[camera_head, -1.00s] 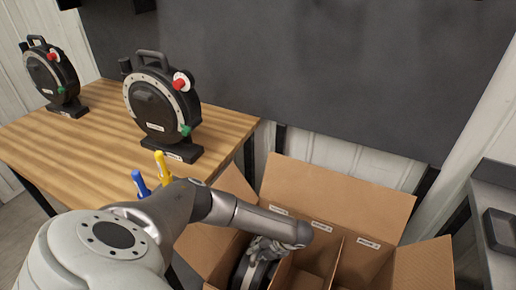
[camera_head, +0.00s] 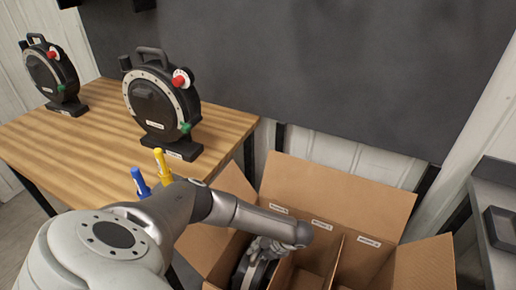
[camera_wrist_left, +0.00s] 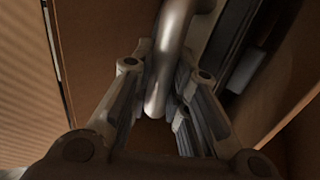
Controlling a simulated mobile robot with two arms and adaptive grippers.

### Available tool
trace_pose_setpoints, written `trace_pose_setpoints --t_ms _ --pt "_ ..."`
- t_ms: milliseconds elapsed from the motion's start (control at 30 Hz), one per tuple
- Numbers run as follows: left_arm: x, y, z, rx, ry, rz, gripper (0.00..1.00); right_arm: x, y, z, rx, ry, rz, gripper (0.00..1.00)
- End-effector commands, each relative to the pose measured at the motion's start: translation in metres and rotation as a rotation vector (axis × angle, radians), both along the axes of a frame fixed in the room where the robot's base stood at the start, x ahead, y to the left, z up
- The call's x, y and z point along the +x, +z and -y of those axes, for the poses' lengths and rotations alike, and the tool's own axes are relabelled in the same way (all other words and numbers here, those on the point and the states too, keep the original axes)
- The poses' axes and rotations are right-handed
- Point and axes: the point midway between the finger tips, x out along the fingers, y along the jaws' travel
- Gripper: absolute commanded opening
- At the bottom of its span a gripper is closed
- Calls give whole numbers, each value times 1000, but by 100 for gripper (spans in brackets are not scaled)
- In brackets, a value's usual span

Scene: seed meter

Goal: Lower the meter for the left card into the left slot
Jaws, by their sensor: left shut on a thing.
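A dark round meter (camera_head: 250,272) is in the left slot of the cardboard box (camera_head: 340,192), partly hidden by my left arm. My left gripper (camera_head: 263,248) is over this slot, below the level of the labels, and is shut on the meter's handle. In the left wrist view the handle (camera_wrist_left: 172,55) runs between the fingers of my left gripper (camera_wrist_left: 158,108). The meter's dark body (camera_wrist_left: 235,45) is beside it. The meter's base and the slot floor are hidden, so I cannot tell whether they touch. My right gripper is not in view.
Two similar meters stand on the wooden table (camera_head: 85,150), one near the box (camera_head: 155,100) and one at far left (camera_head: 50,72). Blue (camera_head: 141,183) and yellow (camera_head: 161,165) markers stand near my arm. The visible parts of the other slots look empty. A grey bench (camera_head: 490,215) is at right.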

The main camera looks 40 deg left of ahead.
Motion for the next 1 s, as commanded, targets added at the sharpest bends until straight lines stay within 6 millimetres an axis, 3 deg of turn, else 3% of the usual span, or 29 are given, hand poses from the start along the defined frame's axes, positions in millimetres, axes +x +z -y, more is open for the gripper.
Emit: trace_pose_setpoints --t_ms 167,200,367,667,1000 --pt "1 0 -1 2 0 4 0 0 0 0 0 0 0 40" --pt "1 0 -1 2 0 4 20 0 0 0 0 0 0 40" --pt "1 0 -1 1 0 3 41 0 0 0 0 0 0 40" --pt "-3 -4 1 -4 -2 -4 42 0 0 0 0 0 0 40" --pt "-2 28 0 -2 -1 -1 42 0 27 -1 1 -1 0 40"
